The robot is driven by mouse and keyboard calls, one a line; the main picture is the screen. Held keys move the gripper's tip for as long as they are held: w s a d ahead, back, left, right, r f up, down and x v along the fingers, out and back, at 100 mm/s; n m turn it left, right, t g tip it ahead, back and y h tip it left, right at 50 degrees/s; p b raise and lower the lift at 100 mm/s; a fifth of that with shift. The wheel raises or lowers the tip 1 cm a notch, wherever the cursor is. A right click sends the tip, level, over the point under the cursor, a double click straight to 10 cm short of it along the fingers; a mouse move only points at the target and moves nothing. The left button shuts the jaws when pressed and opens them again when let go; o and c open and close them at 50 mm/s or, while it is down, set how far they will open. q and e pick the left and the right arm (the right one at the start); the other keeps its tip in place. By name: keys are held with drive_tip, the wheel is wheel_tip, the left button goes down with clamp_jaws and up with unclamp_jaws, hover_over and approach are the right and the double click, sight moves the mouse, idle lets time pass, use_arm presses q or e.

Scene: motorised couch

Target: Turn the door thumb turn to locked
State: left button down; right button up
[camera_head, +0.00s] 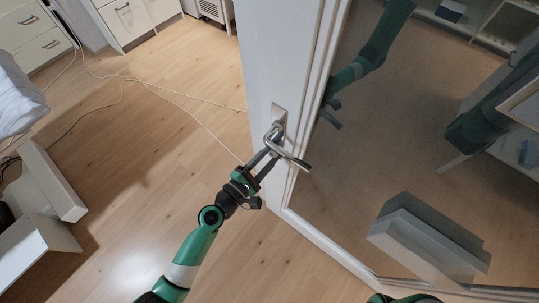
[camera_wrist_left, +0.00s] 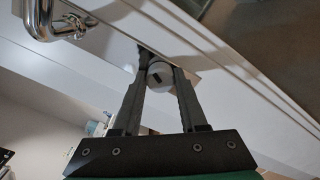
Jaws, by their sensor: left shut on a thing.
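The door thumb turn (camera_wrist_left: 160,74) is a small round pale knob with a dark slot, seen in the left wrist view on the door's metal plate. My left gripper (camera_head: 271,155) reaches the door edge just below the lever handle (camera_head: 292,157). In the left wrist view its two fingers stand on either side of the thumb turn and are shut on it. In the head view the thumb turn is hidden behind the handle and gripper. The handle also shows at the upper left of the left wrist view (camera_wrist_left: 62,22). My right gripper is not in view.
The white door (camera_head: 275,60) has a large glass pane (camera_head: 400,130) that reflects my arms and furniture. White drawers (camera_head: 45,40) stand at the upper left, with cables (camera_head: 165,92) across the wood floor. White box-like furniture (camera_head: 50,185) is at the left.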

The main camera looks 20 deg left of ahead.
use_arm(q)
drive_tip(key=m+b, duration=0.1)
drive_tip(key=m, duration=0.5)
drive_tip(key=shift+f, duration=0.1)
drive_tip(key=m+b, duration=0.2)
drive_tip(key=m, duration=0.4)
drive_tip(key=shift+y, duration=0.3)
drive_tip(key=shift+m, duration=0.3)
drive_tip(key=shift+c, duration=2.2)
unclamp_jaws()
drive_tip(key=shift+s, duration=0.1)
drive_tip(key=v, duration=1.1)
drive_tip(key=shift+s, duration=0.25)
